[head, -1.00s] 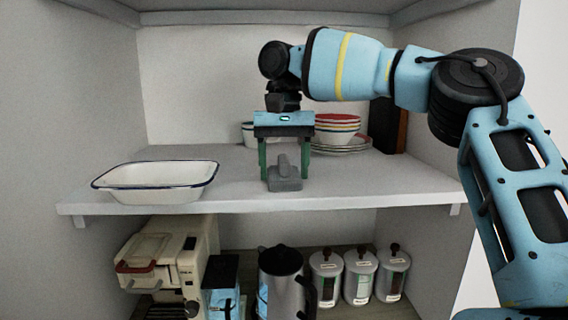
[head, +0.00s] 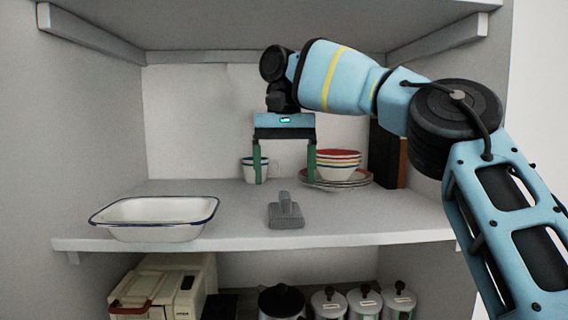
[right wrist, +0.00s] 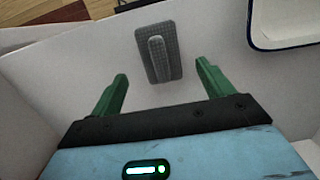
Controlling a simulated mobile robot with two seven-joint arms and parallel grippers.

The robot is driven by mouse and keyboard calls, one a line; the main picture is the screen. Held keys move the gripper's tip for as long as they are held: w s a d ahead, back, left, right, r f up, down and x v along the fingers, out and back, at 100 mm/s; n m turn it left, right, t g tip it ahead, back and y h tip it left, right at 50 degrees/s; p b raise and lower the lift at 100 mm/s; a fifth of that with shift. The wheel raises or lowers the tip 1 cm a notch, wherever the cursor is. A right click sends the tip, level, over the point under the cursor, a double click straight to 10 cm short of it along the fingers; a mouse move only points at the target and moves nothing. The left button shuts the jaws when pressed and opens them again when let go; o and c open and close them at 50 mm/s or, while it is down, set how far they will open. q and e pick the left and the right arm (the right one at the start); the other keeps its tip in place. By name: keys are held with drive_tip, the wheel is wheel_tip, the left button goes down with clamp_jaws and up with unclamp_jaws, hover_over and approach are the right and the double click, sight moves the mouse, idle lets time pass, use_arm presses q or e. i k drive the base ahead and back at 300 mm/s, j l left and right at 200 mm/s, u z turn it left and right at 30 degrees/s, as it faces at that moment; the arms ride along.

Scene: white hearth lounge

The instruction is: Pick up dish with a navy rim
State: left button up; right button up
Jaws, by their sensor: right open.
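The dish with a navy rim (head: 150,233) is a white rectangular enamel dish, upright on the left front of the shelf in the head view. Its corner also shows at the upper right of the right wrist view (right wrist: 284,42). My right gripper (head: 284,182) is open and empty, with green fingers pointing down. It hangs above the shelf to the right of the dish, apart from it. It also shows in the right wrist view (right wrist: 162,70). My left gripper is in neither view.
A grey handled tool (head: 286,216) lies on the shelf (head: 350,226) below my right gripper. A mug (head: 248,170), stacked bowls (head: 338,166) on plates (head: 345,184) and a dark upright block (head: 385,155) stand behind. Canisters (head: 365,302) and an appliance (head: 165,287) stand below. Side walls close in the shelf.

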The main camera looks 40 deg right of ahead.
sight(174, 218)
drive_tip(key=k, duration=1)
